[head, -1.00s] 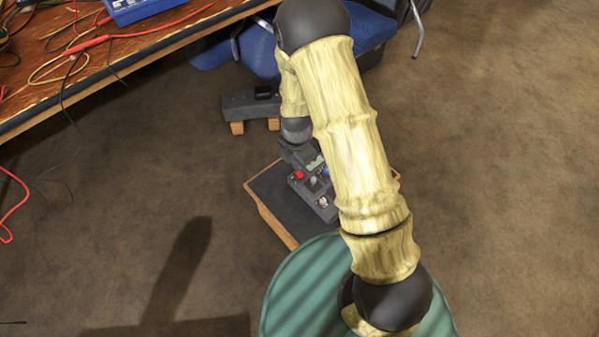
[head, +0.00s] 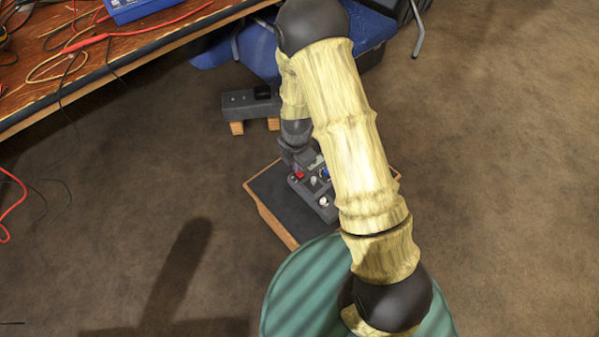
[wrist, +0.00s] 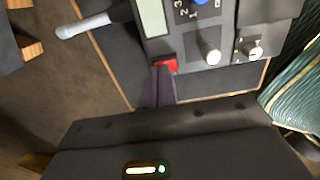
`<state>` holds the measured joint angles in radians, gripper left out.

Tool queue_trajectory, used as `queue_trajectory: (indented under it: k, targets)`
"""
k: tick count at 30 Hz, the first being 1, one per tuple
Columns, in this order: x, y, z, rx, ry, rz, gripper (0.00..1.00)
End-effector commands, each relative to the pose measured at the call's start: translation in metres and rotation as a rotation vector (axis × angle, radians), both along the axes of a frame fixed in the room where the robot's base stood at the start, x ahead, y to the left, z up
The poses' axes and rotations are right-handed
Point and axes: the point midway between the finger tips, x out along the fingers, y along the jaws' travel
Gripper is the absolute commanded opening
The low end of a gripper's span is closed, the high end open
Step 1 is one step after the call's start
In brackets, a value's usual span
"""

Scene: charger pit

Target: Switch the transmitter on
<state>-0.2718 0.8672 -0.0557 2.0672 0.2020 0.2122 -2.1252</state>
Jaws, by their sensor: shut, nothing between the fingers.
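The transmitter is a grey box (head: 325,206) on a dark, wood-edged board on the floor, partly hidden by my arm in the head view. In the wrist view its panel (wrist: 185,48) shows a pale display (wrist: 153,17), part of a blue knob (wrist: 200,2), a white-tipped lever (wrist: 211,56) and a smaller pale knob (wrist: 253,49). A red switch (wrist: 166,64) sits at the panel's near left corner. My gripper (wrist: 157,72) is shut and empty, its fingertips right at the red switch. I cannot tell whether they touch it.
The dark board (head: 272,205) lies on brown carpet. A grey box (head: 248,106) on wooden feet stands behind it, near a blue chair (head: 262,55). A wooden bench (head: 30,75) with red and black cables is at the upper left. Carpet at the right is clear.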

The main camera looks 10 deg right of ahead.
Motion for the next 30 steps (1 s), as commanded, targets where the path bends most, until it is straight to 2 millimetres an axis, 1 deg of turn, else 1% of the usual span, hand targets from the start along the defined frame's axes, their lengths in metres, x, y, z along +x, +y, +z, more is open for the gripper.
queue_trajectory:
  k: [16, 30]
  targets:
    - [0.000, 0.000, -0.005, -0.001, 0.001, 0.001, 0.00]
    - [0.000, 0.000, 0.025, 0.001, 0.001, -0.001, 0.00]
